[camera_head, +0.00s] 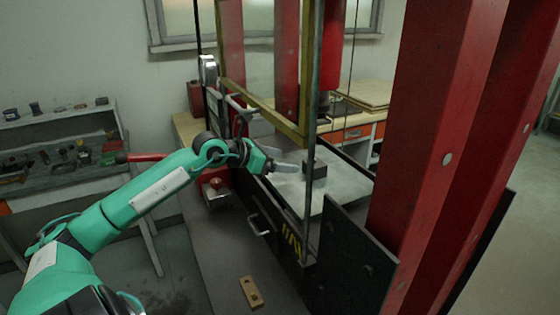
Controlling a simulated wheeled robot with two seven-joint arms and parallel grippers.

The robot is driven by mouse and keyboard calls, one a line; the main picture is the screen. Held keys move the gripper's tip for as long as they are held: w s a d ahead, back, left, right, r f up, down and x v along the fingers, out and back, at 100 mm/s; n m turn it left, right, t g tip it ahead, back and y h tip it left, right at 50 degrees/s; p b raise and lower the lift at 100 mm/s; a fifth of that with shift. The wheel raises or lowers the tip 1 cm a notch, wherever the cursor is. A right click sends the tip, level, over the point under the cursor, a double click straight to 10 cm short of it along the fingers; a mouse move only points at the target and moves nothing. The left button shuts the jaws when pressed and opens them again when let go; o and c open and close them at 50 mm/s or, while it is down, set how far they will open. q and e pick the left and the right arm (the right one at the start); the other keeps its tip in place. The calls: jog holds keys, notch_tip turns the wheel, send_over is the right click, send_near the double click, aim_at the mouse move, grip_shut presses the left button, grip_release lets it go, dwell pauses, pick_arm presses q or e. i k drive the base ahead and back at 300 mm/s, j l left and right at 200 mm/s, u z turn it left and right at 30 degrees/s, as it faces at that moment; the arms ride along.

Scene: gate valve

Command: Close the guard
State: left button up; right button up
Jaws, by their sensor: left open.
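The guard (264,113) is a yellow-framed panel on the front of the red press. It is raised, with its lower bar well above the press bed, so a gap stands open below it. My left gripper (286,171) is in this gap, below the guard's lower bar and over the front part of the bed. Its grey fingers are apart and hold nothing that I can see. It looks apart from the guard. My right gripper is not in view.
A small dark block (315,170) sits on the grey press bed (345,187), close to my left fingertips. A metal handle (258,226) is on the press front. A red-button box (215,188) stands at the left. Thick red columns (430,120) fill the right side.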

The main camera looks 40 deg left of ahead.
aim_at(299, 135)
jog(key=k+j, duration=0.3)
jog(key=k, duration=0.15)
jog(key=k+j, duration=0.3)
jog(key=k, duration=0.2)
